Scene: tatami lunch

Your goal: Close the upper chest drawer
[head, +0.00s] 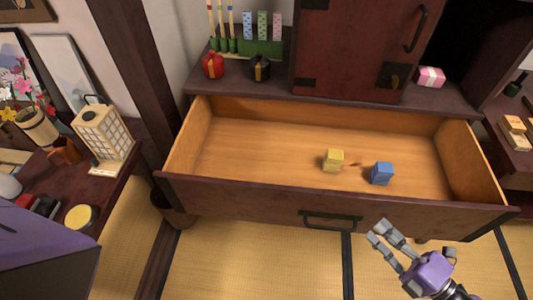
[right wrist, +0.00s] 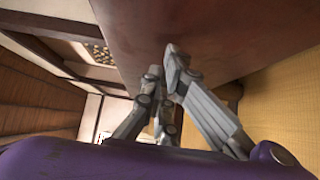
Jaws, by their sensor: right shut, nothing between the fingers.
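The upper chest drawer (head: 260,196) is pulled far out in the head view. Its dark red front has a black handle (head: 330,220) near the middle. Inside lie a yellow cube (head: 334,160) and a blue cube (head: 382,173). My right gripper (head: 376,233) is shut and empty, just in front of the drawer front and right of the handle. In the right wrist view its fingers (right wrist: 163,68) point along a large dark red panel (right wrist: 190,30); I cannot tell whether they touch it. My left gripper is not in view.
A side table at left holds a lantern (head: 103,135). Tatami floor (head: 250,262) is open before the drawer.

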